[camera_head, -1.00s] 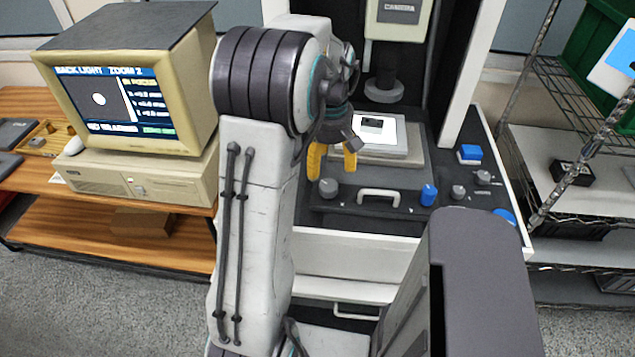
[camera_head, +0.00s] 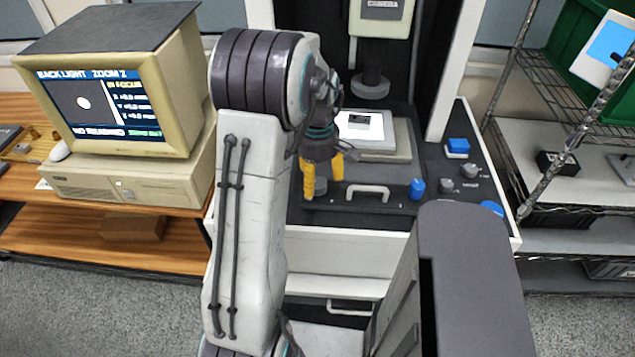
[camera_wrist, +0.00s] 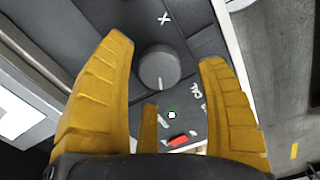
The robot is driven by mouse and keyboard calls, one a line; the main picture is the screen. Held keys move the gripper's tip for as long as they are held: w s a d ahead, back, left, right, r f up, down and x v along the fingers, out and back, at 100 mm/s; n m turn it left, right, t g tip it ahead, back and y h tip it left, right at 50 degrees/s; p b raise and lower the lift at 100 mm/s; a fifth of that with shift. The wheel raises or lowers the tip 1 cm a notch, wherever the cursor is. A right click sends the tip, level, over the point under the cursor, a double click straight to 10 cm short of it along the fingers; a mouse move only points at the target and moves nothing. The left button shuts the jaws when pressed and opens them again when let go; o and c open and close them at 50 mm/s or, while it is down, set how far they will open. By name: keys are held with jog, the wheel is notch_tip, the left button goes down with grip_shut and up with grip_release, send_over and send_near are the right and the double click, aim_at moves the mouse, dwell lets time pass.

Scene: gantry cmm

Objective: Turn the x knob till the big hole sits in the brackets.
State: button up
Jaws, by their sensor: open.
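The x knob, a grey round knob (camera_wrist: 158,68) with a white pointer line, sits beside a white X mark (camera_wrist: 164,18) in the wrist view. My gripper (camera_wrist: 166,66) is open, its yellow fingers on either side of the knob with gaps. In the head view my gripper (camera_head: 323,178) is over the left front of the machine's panel, and the knob (camera_head: 320,188) is partly hidden between the fingers. The monitor screen (camera_head: 96,105) shows a bright round hole (camera_head: 83,102) on dark grey; brackets are too small to make out.
A lit stage (camera_head: 385,153) carries a small dark part under the camera column (camera_head: 371,85). A handle (camera_head: 367,191), a blue knob (camera_head: 417,188), grey knobs (camera_head: 470,171) and a blue button (camera_head: 457,146) stand to the right on the panel. A wire shelf is at far right.

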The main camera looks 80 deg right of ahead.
jog(key=shift+f, duration=1.1)
jog(key=shift+c, duration=0.2)
jog(key=c, duration=1.2)
jog(key=shift+o, duration=0.2)
